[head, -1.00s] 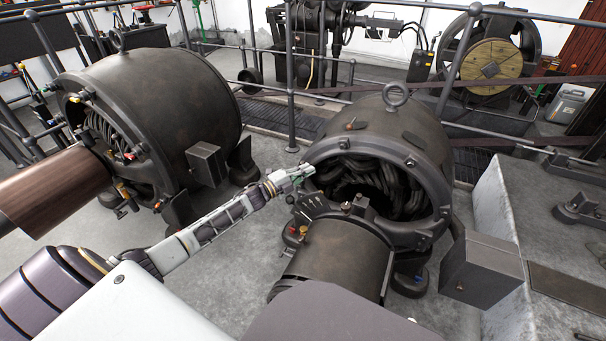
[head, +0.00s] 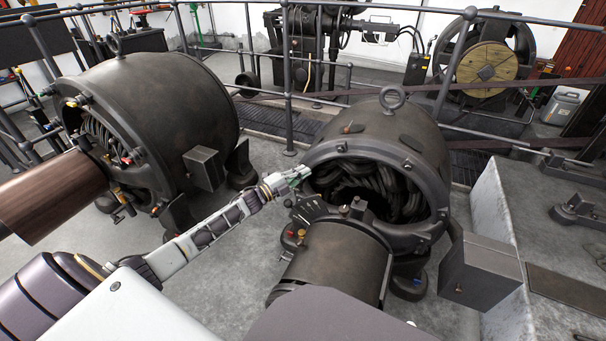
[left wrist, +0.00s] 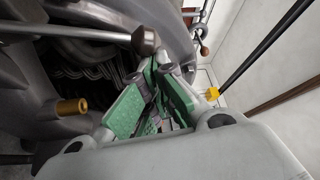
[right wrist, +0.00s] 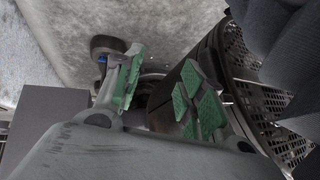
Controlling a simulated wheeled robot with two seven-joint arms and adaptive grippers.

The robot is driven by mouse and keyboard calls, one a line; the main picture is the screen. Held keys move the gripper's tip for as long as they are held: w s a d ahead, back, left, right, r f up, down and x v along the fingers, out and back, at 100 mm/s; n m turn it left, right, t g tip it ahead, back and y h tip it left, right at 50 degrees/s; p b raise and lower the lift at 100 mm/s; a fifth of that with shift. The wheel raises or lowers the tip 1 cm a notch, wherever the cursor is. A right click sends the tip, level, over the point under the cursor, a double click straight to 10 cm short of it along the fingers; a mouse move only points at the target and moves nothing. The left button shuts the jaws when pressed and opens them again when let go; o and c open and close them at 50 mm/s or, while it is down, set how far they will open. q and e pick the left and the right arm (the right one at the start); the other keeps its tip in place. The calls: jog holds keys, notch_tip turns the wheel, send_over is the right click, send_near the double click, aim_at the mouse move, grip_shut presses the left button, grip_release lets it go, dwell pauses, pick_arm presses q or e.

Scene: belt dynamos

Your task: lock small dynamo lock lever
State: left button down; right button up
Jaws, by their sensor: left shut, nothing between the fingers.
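The small dynamo (head: 385,138) stands in the middle of the head view, its round open front showing dark coiled windings. My left gripper (head: 306,172) is shut and empty at the left edge of that opening. In the left wrist view its green-padded fingers (left wrist: 158,100) are together. A grey rod with a round knob (left wrist: 145,40) lies just beyond them; I cannot tell for sure that it is the lock lever. A brass peg (left wrist: 72,107) shows left of the fingers. My right gripper (right wrist: 158,90) is open and empty in the right wrist view; the head view does not show it.
The larger dynamo (head: 165,90) stands at the left. A dark cylinder (head: 340,255) sits in front of the small dynamo. A grey box (head: 481,268) and a pale concrete block (head: 500,205) are at the right. Railings (head: 289,95) run behind. Bare floor (head: 230,280) lies between the dynamos.

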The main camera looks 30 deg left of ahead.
pick_arm(q)
jog(key=shift+a, duration=0.1)
jog(key=a+n+t+y+b, duration=0.1)
jog(key=a+n+t+y, duration=0.2)
jog(key=a+n, duration=0.6)
jog(key=shift+s+r+n+t, duration=0.25)
jog(key=shift+r+n+t, duration=0.1)
jog(key=shift+n+t, duration=0.6)
pick_arm(e)
jog(key=shift+s+a+f+t, duration=0.1)
jog(key=shift+a+f+t, duration=0.05)
jog(key=shift+f, duration=0.5)
jog(key=shift+s+a+f+t, duration=0.1)
jog(key=shift+f+t, duration=0.05)
jog(key=shift+f, duration=0.45)
pick_arm(q)
jog(key=shift+b, duration=0.3)
pick_arm(e)
jog(key=shift+w, duration=0.1)
